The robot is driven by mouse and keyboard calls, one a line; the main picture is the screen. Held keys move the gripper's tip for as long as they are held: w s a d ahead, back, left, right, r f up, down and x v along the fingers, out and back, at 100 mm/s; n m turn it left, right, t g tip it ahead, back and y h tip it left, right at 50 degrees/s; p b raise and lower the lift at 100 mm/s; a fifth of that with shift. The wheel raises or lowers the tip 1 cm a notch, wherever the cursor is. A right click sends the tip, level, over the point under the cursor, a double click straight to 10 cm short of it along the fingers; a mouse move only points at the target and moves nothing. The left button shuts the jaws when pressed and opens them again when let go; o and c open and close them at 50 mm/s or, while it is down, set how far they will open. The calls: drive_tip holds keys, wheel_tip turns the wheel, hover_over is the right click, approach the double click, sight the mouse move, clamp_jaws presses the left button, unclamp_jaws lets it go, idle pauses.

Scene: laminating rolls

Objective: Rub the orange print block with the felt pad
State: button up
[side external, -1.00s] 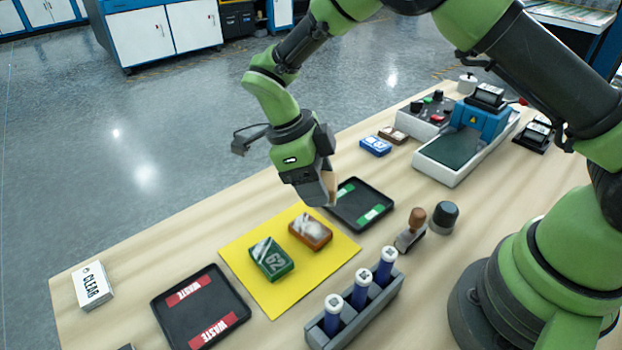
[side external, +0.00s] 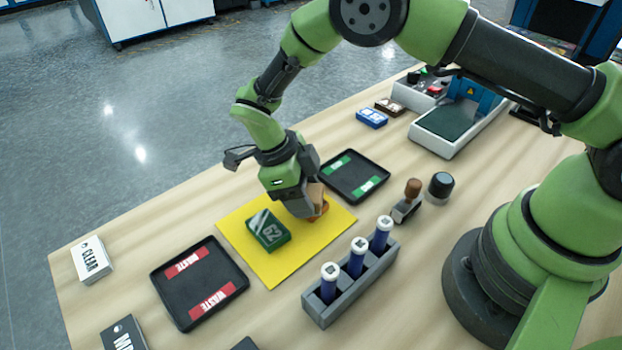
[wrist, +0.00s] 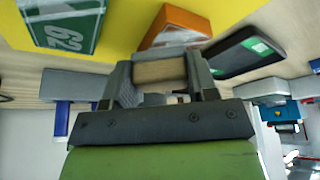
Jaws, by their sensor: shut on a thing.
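The orange print block (side external: 321,211) lies on the yellow mat (side external: 280,271), mostly hidden behind my gripper in the side view. It also shows just beyond the jaws in the wrist view (wrist: 178,24). My gripper (side external: 306,209) is shut on a tan block, which looks like the felt pad (wrist: 160,71); part of the pad (side external: 316,191) shows beside the jaw. My gripper is low over the orange block. I cannot tell whether the pad touches it. The pad's underside is hidden.
A green block marked 62 (side external: 268,230) lies on the mat, left of my gripper. A black tray with green labels (side external: 355,178) is behind, a red-labelled waste tray (side external: 200,285) front left. A grey rack (side external: 350,283) holds blue tubes. A wooden-handled stamp (side external: 408,200) stands right.

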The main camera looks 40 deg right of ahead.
drive_tip(key=shift+a, duration=0.85)
drive_tip(key=shift+w+d, duration=0.1)
drive_tip(key=shift+d, duration=1.9)
drive_tip(key=shift+s+a, duration=0.2)
drive_tip(key=shift+a, duration=0.75)
drive_tip(key=shift+s+a, duration=0.15)
drive_tip(key=shift+a, duration=0.8)
drive_tip(key=shift+w+d, duration=0.15)
drive_tip(key=shift+d, duration=1.8)
drive_tip(key=shift+a+r, duration=0.1)
drive_tip(key=shift+r, duration=4)
